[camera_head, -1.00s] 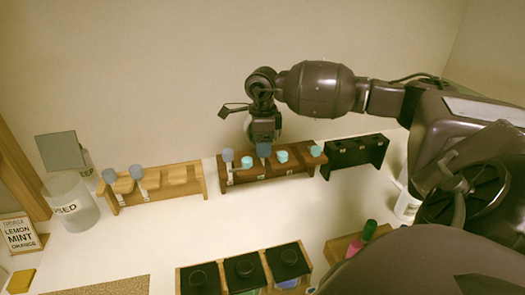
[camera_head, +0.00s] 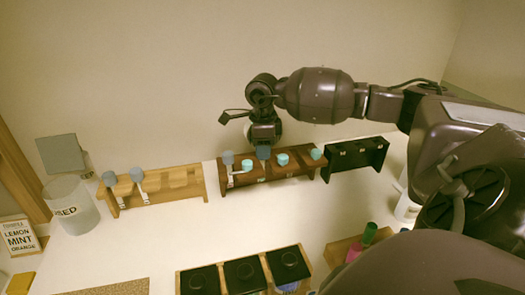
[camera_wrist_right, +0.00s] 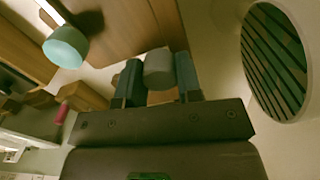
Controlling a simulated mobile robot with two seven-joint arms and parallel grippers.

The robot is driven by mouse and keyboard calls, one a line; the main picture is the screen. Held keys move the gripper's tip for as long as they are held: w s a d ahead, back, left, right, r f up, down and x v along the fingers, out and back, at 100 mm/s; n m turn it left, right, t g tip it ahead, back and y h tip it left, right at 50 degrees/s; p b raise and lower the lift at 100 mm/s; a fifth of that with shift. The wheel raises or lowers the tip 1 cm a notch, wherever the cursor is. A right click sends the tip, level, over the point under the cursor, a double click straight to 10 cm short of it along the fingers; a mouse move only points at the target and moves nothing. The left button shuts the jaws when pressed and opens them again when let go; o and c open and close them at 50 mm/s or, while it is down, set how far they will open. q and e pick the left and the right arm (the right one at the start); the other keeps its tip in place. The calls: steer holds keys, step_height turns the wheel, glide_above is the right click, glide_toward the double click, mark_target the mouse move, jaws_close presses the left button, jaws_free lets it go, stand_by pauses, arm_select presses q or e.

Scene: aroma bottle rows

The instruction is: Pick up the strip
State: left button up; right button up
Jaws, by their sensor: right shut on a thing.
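My right gripper (camera_head: 263,152) is over the dark brown rack (camera_head: 225,191) at the back. In the right wrist view its two blue-grey fingers (camera_wrist_right: 158,82) are shut on the grey round top of a strip (camera_wrist_right: 159,66). The lower part of this held strip is hidden. Another grey-topped strip (camera_head: 228,158) stands at the rack's left end, with a white band running down from its top. My left gripper is not in view.
Turquoise caps (camera_head: 282,159) sit along the same rack. A pale wooden rack (camera_head: 178,179) with two grey-topped strips stands left, a black rack (camera_head: 356,154) right. A clear "USED" jar (camera_head: 70,207) is far left. Black-topped holders (camera_head: 244,274) stand in front. The middle table is clear.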

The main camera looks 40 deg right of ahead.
step_height(320, 180, up, 20)
stand_by(0.4)
steer(key=shift+f, duration=0.15)
stand_by(1.5)
